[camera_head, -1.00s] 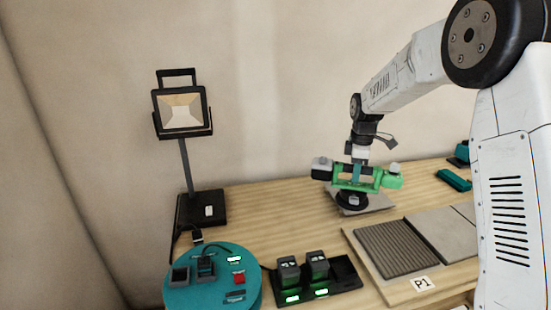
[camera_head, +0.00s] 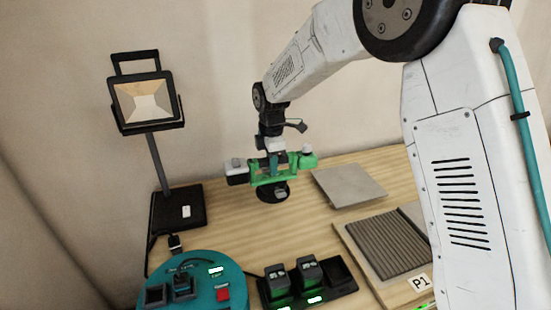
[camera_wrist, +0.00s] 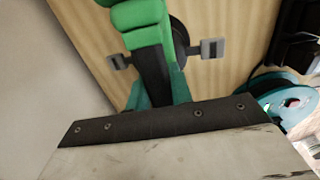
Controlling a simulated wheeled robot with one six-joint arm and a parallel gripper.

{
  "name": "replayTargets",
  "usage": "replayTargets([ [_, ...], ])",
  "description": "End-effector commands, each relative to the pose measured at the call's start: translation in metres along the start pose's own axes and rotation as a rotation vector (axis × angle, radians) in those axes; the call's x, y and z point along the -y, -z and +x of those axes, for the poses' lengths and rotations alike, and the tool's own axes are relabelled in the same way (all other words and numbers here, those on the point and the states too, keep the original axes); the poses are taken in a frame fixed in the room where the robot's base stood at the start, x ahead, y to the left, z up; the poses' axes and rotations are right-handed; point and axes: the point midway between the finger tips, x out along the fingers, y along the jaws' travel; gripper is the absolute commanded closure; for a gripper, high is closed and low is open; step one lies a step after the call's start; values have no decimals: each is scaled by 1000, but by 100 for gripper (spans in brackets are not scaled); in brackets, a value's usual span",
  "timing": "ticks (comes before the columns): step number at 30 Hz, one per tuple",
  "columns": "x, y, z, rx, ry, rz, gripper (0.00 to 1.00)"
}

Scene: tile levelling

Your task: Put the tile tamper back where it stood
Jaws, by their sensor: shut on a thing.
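The tile tamper (camera_head: 265,181) has a green body, a grey-and-black block at its left end and a round black base.
A loose grey tile (camera_head: 348,187) lies right of the tamper. The ribbed panel marked P1 (camera_head: 385,243) is in front of it. A work lamp (camera_head: 178,208) stands at the left. A teal round unit (camera_head: 195,285) and a battery charger (camera_head: 308,285) are at the front.

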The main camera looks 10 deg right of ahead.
Motion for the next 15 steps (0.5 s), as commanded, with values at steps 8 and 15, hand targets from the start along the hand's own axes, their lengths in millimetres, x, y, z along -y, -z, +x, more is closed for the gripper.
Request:
replayTargets([
  [8,-1,-1,22,0,-2,1,100],
  [15,-1,-2,33,0,-2,4,100],
])
